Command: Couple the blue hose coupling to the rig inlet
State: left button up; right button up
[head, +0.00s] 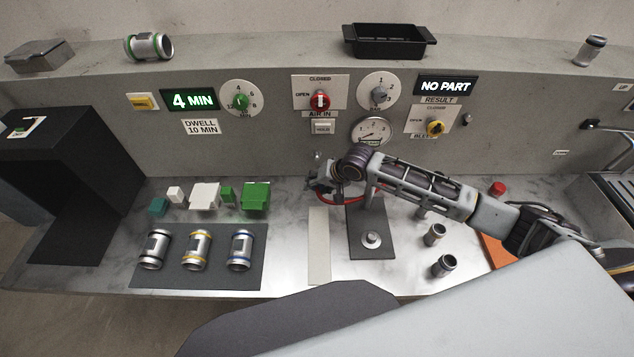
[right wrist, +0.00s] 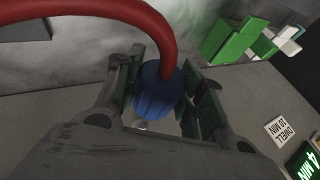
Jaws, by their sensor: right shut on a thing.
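My right gripper (head: 322,184) is near the back panel, left of the dark rig plate (head: 360,262). In the right wrist view the blue hose coupling (right wrist: 158,92) sits between the two fingers of this gripper (right wrist: 160,88), which is shut on it. A red hose (right wrist: 140,12) runs from the coupling; it also shows in the head view (head: 345,201). A small metal stub (head: 317,156), perhaps the rig inlet, stands out from the panel just above the gripper. A small pale piece (right wrist: 140,125) shows by the coupling; I cannot tell whether they touch. My left gripper is out of view.
The panel above has a red air-in valve (head: 320,101), a gauge (head: 371,131) and a yellow bleed valve (head: 435,127). Green and white blocks (head: 256,196) stand left, behind a dark mat (head: 254,280) with three metal castings (head: 196,250).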

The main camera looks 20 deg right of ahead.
jog(key=w, duration=0.2)
jog(key=w+d, duration=0.1)
jog(key=w, duration=0.2)
jog(key=shift+w+d, duration=0.25)
jog(key=shift+w, duration=0.05)
jog(key=shift+w+d+r, duration=0.1)
jog(key=shift+w+d, duration=0.2)
jog(key=shift+w, duration=0.65)
jog(key=shift+w+d+r, duration=0.1)
jog(key=shift+w+d, duration=0.15)
jog(key=shift+w, duration=0.65)
dwell(3.5)
jog(key=o, duration=1.1)
jog(key=shift+w+f, duration=0.1)
jog(key=shift+f, duration=0.05)
jog(key=v, duration=1.2)
